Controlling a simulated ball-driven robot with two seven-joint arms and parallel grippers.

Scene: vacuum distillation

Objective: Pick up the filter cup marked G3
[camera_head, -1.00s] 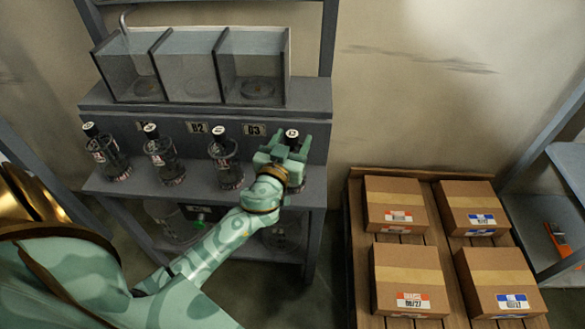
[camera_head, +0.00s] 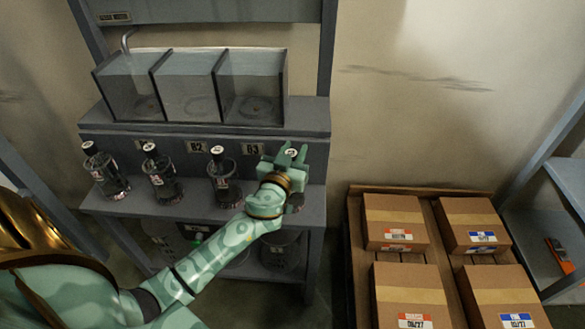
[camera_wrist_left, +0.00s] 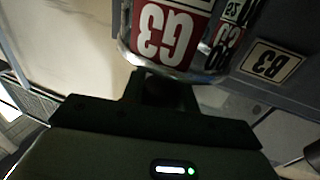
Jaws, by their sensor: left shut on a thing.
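The filter cup marked G3 (camera_wrist_left: 165,35) shows a red label with white lettering, upside down at the top of the left wrist view. In the head view its white top (camera_head: 291,153) sits between the fingers at the right end of the shelf row; most of its body is hidden by my gripper. My left gripper (camera_head: 290,158) is shut on this cup. Its dark fingers (camera_wrist_left: 160,87) reach the cup's edge in the wrist view. I cannot tell whether the cup touches the shelf. My right gripper is not in view.
Three similar dark vessels stand to the left: the nearest (camera_head: 223,178), a middle one (camera_head: 161,178) and the far-left one (camera_head: 105,173). A three-part clear tank (camera_head: 190,88) stands on the upper ledge. Several cardboard boxes (camera_head: 395,222) rest on a pallet at right.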

